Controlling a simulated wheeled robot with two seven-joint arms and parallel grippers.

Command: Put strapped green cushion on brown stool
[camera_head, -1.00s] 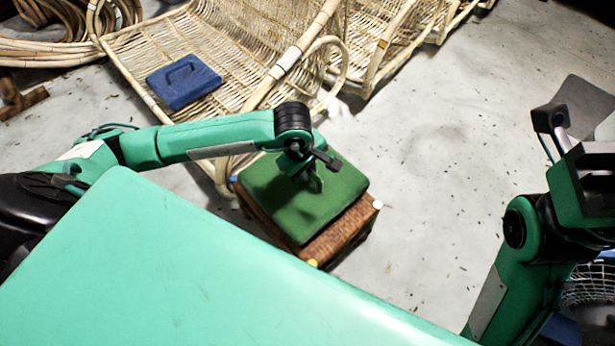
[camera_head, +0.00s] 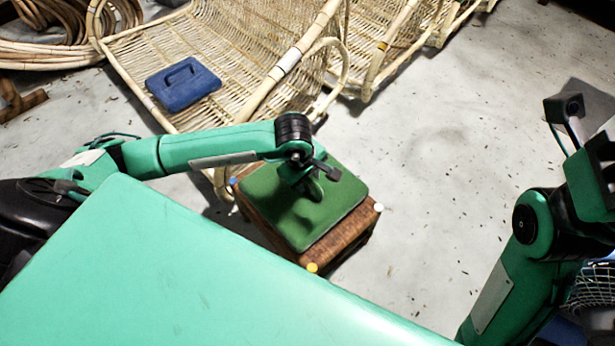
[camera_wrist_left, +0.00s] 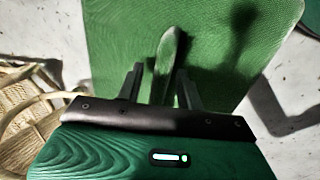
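The green cushion (camera_head: 291,218) lies on top of the brown stool (camera_head: 342,240), leaving a strip of the woven top bare along the near right side. The cushion also fills the upper middle of the left wrist view (camera_wrist_left: 220,45). Its green strap (camera_wrist_left: 168,52) stands up as a loop. My left gripper (camera_wrist_left: 160,72) is above the cushion with its fingers on either side of the strap; gaps show beside the strap, so it looks open. In the head view the left gripper (camera_head: 312,180) partly hides the cushion. My right arm is at the right edge; its fingertips are not clear.
Coiled rattan (camera_head: 60,40) lies at top left. A white basket (camera_head: 590,287) is partly visible at lower right. The grey floor right of the stool is clear.

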